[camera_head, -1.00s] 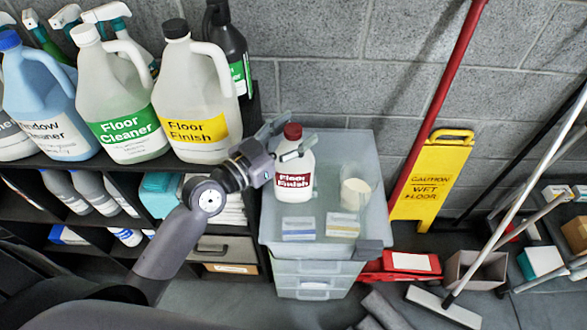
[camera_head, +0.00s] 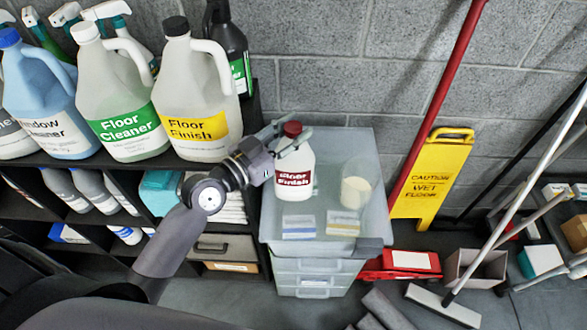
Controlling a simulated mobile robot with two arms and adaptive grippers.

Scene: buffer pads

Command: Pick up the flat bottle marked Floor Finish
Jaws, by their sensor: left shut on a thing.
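A flat white bottle (camera_head: 295,172) with a red cap and a dark red Floor Finish label stands upright on the grey plastic drawer unit (camera_head: 341,145). My left gripper (camera_head: 293,142) reaches in from the left and is shut on the bottle's upper part, just below the cap. Whether the bottle's base touches the top is hard to tell. A large jug with a yellow Floor Finish label (camera_head: 196,100) stands on the black shelf at the left. My right gripper is not in view.
A cup (camera_head: 355,192) and two small labelled packs (camera_head: 298,227) (camera_head: 342,223) share the drawer unit's top. A yellow wet floor sign (camera_head: 430,178) and a red pole (camera_head: 440,100) stand to the right. A Floor Cleaner jug (camera_head: 120,95) stands on the shelf.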

